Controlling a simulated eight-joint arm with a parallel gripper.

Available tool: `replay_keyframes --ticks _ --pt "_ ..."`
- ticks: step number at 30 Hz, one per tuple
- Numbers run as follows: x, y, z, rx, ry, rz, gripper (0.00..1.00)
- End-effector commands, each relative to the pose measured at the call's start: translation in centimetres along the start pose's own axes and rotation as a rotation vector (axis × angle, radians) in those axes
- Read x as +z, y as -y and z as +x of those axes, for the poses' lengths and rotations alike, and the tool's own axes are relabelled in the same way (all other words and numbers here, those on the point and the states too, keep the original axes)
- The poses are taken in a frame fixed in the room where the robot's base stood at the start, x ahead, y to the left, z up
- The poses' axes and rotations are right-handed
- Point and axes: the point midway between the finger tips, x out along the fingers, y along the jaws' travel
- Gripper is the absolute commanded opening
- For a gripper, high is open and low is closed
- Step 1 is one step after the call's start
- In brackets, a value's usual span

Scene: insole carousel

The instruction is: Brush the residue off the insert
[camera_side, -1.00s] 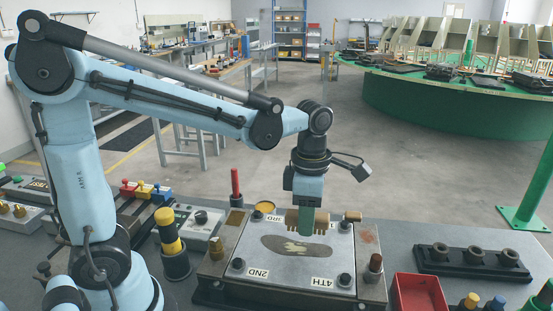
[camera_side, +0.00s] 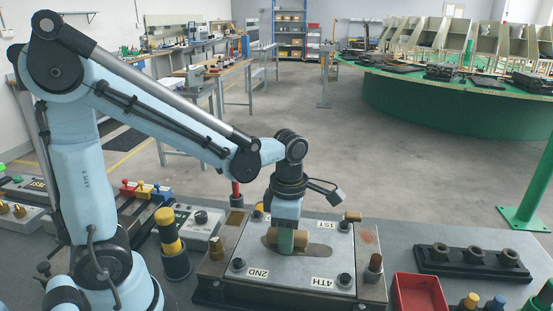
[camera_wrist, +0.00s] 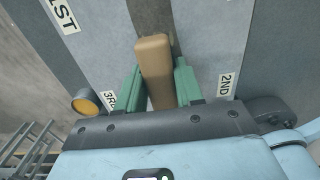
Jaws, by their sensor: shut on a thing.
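My gripper (camera_side: 287,241), with green fingers, is shut on a brown wooden brush (camera_side: 271,238) low over the metal plate. In the wrist view, the brush (camera_wrist: 153,60) sits between the two fingers (camera_wrist: 158,85). In the wrist view a dark strip of the insert (camera_wrist: 152,15) runs beyond the brush. No pale residue shows on the visible part. I cannot tell whether the bristles touch the insert.
The plate carries labels and dark corner knobs (camera_side: 238,265). A brown-topped post (camera_side: 375,266) and a red bin (camera_side: 418,294) stand to its right. A black rack (camera_side: 472,262) lies farther right. A yellow-and-black cylinder (camera_side: 172,243) stands left of the plate.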

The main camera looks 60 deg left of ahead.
Motion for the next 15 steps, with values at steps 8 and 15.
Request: replay_keyframes --ticks 8,15 --pt "2.9 0.0 0.0 0.000 0.002 0.004 0.08" --pt "3.7 0.1 -2.0 0.001 0.002 0.002 0.08"
